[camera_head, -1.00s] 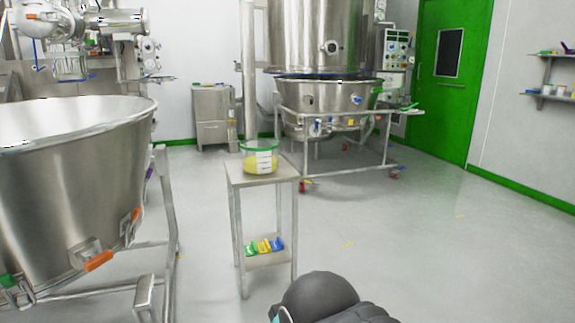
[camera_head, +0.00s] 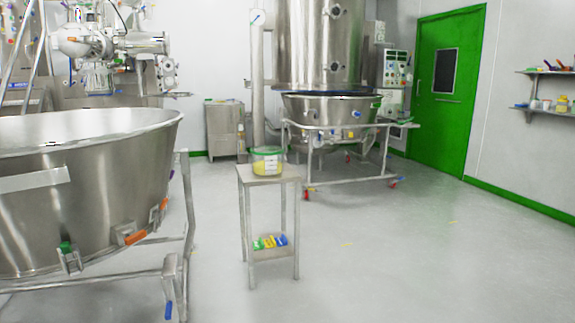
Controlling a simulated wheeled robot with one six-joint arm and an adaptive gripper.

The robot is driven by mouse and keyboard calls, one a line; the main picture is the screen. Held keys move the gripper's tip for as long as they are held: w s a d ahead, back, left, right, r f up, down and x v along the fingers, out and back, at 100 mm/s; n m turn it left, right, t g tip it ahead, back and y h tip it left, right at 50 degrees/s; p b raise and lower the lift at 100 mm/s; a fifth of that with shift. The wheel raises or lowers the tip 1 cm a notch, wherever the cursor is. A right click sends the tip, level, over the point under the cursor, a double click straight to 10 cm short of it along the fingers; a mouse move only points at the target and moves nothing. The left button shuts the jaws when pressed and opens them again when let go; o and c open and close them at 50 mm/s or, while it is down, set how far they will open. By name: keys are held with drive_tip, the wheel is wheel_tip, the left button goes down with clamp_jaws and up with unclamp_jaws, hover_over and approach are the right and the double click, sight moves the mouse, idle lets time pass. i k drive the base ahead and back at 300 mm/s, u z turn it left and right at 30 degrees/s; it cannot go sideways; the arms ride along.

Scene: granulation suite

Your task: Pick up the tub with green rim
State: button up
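The tub with green rim (camera_head: 267,162) stands upright on the top of a small metal side table (camera_head: 246,175) near the middle of the view. It is clear, with yellow contents and a white label on its front. No part of my gripper shows in this view.
A large steel bowl (camera_head: 95,190) on a wheeled frame fills the left side. Several coloured items (camera_head: 270,242) lie on the side table's lower shelf. Behind stands a steel processor (camera_head: 330,110) on a wheeled frame. The floor (camera_head: 400,260) to the right is clear.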

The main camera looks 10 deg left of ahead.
sight(267, 161)
drive_tip(key=z, duration=0.5)
drive_tip(key=i, duration=2)
drive_tip(key=u, duration=0.25)
drive_tip(key=i, duration=1.25)
drive_tip(key=u, duration=1.7)
drive_tip(key=i, duration=0.7)
drive_tip(key=u, duration=0.5)
